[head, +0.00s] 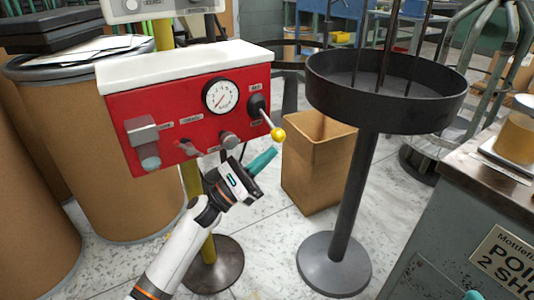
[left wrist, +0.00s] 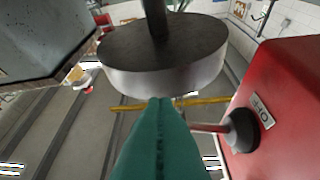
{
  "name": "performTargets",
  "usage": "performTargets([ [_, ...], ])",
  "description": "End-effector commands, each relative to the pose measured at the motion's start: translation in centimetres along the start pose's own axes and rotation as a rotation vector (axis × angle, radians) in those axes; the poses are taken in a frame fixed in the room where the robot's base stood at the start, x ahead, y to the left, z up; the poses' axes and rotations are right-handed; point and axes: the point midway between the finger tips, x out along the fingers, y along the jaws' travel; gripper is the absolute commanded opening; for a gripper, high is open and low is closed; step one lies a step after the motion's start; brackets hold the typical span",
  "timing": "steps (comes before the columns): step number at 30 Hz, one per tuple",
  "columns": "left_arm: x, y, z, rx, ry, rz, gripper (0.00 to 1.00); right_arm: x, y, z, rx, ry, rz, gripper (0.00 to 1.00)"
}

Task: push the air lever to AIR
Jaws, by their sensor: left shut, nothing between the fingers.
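The air lever (head: 268,120) sticks out from a black boot at the right end of the red control box (head: 180,110). It slants down and right to a yellow knob (head: 278,134). The small labels above and below it are too small to read surely. My left gripper (head: 264,160) is shut and empty, its teal fingertips just below and left of the knob. A teal tip at the bottom right (head: 472,295) seems to be my right gripper.
The box also carries a round gauge (head: 220,96) and several smaller controls. A dark round tray stand (head: 385,95) stands to the right, with an open cardboard bin (head: 316,165) behind it. A grey cabinet (head: 450,220) fills the lower right. Brown drums (head: 120,170) stand left.

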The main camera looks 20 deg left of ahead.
Motion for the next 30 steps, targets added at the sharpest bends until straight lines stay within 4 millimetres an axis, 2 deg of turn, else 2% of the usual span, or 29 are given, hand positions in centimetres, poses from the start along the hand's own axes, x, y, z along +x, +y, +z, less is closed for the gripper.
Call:
performTargets([
  [6,0.9,0.0,-0.9,0.0,-0.001,0.0,0.0,0.0,0.0,0.0,0.0,0.0,0.0,0.88],
  [26,1.2,0.3,-1.4,-0.043,0.0,-0.029,0.0,0.8,0.0,0.1,0.0,0.001,0.0,0.88],
  [30,1.2,0.3,-1.5,-0.054,0.0,-0.037,0.0,0.9,-0.1,-0.8,-0.006,0.056,-0.001,0.88],
])
